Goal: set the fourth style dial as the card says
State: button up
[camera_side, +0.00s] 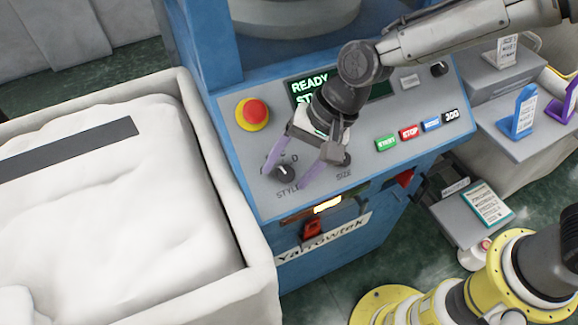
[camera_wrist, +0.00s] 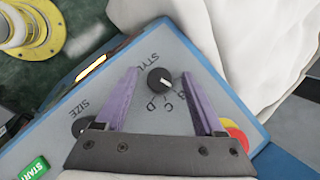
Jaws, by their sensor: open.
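The black STYLE dial (camera_side: 284,172) sits on the grey sloped panel of a blue machine. In the wrist view the STYLE dial (camera_wrist: 160,80) shows a short white mark towards the right, roughly on the B side; the exact setting is unclear. Letters B, C and D are visible beside it. My gripper (camera_side: 289,178) is open, its purple fingers either side of the dial; in the wrist view the gripper (camera_wrist: 160,73) appears apart from it. A teal-edged card (camera_side: 487,205) lies right of the machine, its print too small to read.
The SIZE knob (camera_wrist: 82,127) is near one finger. A red stop button (camera_side: 252,113) on yellow is left, and several coloured buttons (camera_side: 409,132) right. The display (camera_side: 310,86) reads READY, partly hidden. Blue (camera_side: 523,115) and purple (camera_side: 563,103) stands are on a shelf. A white-filled bin (camera_side: 262,285) borders left.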

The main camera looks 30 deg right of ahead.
jog(key=v, duration=1.3)
jog(key=shift+r, duration=0.2)
jog(key=shift+d, duration=0.1)
jog(key=s+d+r+m+t+h, duration=0.1)
jog(key=s+d+r+t, duration=0.15)
jog(key=d, duration=0.65)
jog(key=s+d+r+t, duration=0.15)
jog(key=d+r, duration=0.25)
jog(key=d, duration=0.5)
jog(key=s+d+f+n+h, duration=0.3)
jog(key=s+d+f+n, duration=0.4)
jog(key=s+d, duration=0.3)
jog(key=shift+s+f+n+h, duration=0.25)
jog(key=shift+s+n+h, duration=0.15)
jog(key=shift+s+n, duration=0.45)
